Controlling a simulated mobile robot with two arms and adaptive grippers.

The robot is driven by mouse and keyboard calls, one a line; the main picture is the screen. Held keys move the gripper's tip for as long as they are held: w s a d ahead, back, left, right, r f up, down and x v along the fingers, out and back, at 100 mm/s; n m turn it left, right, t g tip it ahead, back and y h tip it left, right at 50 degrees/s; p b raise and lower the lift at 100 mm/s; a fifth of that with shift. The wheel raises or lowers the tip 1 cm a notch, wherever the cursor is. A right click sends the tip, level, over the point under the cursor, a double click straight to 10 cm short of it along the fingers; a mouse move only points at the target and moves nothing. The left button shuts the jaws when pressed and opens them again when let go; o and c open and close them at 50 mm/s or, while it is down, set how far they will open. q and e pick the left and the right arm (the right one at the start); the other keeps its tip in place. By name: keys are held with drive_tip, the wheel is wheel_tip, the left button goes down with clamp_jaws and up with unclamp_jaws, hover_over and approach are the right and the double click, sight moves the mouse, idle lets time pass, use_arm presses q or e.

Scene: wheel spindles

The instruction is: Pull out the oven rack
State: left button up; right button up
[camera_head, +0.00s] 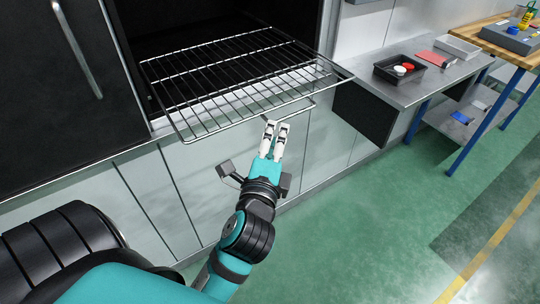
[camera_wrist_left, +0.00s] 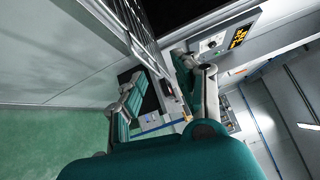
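The oven rack (camera_head: 215,85) is a wire grid that sticks well out of the dark oven opening (camera_head: 180,25). Its front edge carries a thin wire loop (camera_head: 302,108). My left gripper (camera_head: 277,125) is at the left end of this loop, below the rack's front edge. Its two pale fingertips are a little apart in the head view. In the left wrist view the fingers (camera_wrist_left: 160,68) also stand apart, with no rack wire clearly between them. Rack wires (camera_wrist_left: 108,22) show at the upper left there. Whether the fingertips touch the loop I cannot tell. My right gripper is not in view.
An oven door with a long handle (camera_head: 77,48) is at the left. A metal side table (camera_head: 400,92) with a black tray (camera_head: 400,72) stands right of the rack. A wooden-topped workbench (camera_head: 495,40) is farther right. The green floor (camera_head: 350,220) in front is clear.

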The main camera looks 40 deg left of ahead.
use_arm(q)
drive_tip(key=shift+f+p+v, duration=0.15)
drive_tip(key=shift+p+v, duration=0.15)
drive_tip(key=shift+v, duration=0.65)
drive_tip(key=shift+f+p+v, duration=0.1)
drive_tip(key=shift+p+v, duration=0.15)
drive_tip(key=shift+v, duration=0.75)
